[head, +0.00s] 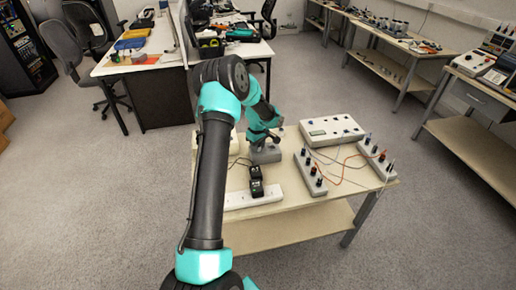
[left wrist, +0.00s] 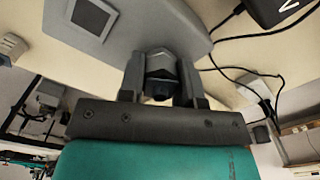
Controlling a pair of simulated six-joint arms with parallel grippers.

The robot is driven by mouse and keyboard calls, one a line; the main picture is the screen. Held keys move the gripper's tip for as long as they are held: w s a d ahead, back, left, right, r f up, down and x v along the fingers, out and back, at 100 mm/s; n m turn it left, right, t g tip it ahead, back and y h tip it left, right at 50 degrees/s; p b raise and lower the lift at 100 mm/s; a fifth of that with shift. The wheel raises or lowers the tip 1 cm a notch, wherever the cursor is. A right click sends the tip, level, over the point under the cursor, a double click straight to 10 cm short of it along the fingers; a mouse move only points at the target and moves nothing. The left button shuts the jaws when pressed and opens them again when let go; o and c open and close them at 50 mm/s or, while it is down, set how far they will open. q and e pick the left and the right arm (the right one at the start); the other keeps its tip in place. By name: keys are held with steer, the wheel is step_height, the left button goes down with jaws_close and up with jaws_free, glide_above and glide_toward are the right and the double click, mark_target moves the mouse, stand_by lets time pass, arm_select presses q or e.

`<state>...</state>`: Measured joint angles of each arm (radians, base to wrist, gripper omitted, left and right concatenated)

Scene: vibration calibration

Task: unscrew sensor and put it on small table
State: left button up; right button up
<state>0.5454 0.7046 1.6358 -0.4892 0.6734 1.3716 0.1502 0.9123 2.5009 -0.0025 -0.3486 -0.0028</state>
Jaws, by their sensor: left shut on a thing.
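My left gripper (head: 262,139) reaches down to a grey device (head: 265,154) on the light wooden table (head: 290,208). In the left wrist view its two fingers (left wrist: 162,78) are shut on a dark faceted part, which looks like the sensor (left wrist: 157,62). The sensor sits against the edge of the grey device (left wrist: 190,28), which has a small dark screen. Whether its thread is still engaged cannot be seen. In the head view the sensor is hidden by the gripper. My right gripper is not in view. Which table is the small one is unclear.
A white power strip (head: 258,198) with black adapters (head: 256,184) lies near the table's front. A white instrument box (head: 331,130), two terminal blocks (head: 311,174) (head: 376,158) and loose cables are to the right. Bare tabletop shows at the front right.

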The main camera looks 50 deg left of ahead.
arm_select(q)
steer(key=shift+f+n, duration=0.1)
steer(key=shift+n, duration=1)
steer(key=o, duration=1)
steer(key=shift+c, duration=0.3)
steer(key=shift+m, duration=2)
steer(key=shift+m, duration=2)
steer(key=shift+m, duration=2)
